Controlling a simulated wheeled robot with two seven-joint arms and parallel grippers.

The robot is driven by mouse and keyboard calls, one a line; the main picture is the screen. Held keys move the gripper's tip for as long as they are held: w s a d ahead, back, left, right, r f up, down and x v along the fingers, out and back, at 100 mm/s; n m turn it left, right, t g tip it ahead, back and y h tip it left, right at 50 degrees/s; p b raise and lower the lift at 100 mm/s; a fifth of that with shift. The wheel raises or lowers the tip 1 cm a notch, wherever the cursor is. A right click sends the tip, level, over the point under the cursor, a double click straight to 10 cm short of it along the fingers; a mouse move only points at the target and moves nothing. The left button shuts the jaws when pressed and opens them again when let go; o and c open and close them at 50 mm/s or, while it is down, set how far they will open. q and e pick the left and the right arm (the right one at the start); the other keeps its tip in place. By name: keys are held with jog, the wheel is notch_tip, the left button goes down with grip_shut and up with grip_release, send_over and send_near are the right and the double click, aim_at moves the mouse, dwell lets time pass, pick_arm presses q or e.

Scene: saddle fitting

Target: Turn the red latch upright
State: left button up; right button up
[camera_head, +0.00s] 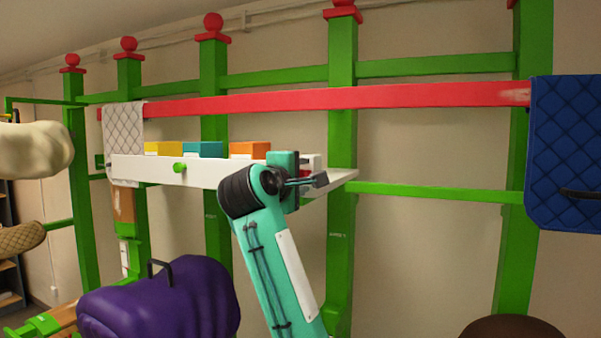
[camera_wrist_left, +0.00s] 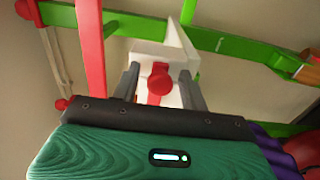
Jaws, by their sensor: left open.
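The red latch (camera_wrist_left: 159,77) shows in the left wrist view as a round red knob with a red strip on a white box end (camera_wrist_left: 150,52). The strip runs roughly the same way as the long red rail, so it looks level rather than upright. My left gripper (camera_wrist_left: 160,76) is open, with one grey finger on each side of the latch and gaps between. In the head view my left gripper (camera_head: 308,181) is at the right end of the white shelf (camera_head: 215,174) and mostly hides the latch there. My right gripper is not in view.
The red rail (camera_head: 400,97) runs above the shelf on green posts. Yellow (camera_head: 163,148), teal (camera_head: 203,149) and orange (camera_head: 249,149) boxes stand on the shelf. A blue quilted pad (camera_head: 565,150) hangs at right. A purple saddle (camera_head: 160,305) is at lower left.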

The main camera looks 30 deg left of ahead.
pick_arm(q)
jog(key=shift+c, duration=0.2)
jog(key=c, duration=0.9)
jog(key=m+b, duration=0.2)
jog(key=m, duration=0.1)
jog(key=shift+f, duration=0.2)
jog(key=m+b, duration=0.2)
jog(key=m, duration=0.3)
jog(key=shift+m+b, duration=0.35)
jog(key=shift+m, duration=0.05)
jog(key=m+b, duration=0.2)
jog(key=m, duration=0.3)
jog(key=shift+r+m+b, duration=0.1)
jog(key=shift+m+b, duration=0.4)
jog(key=shift+m, duration=1.4)
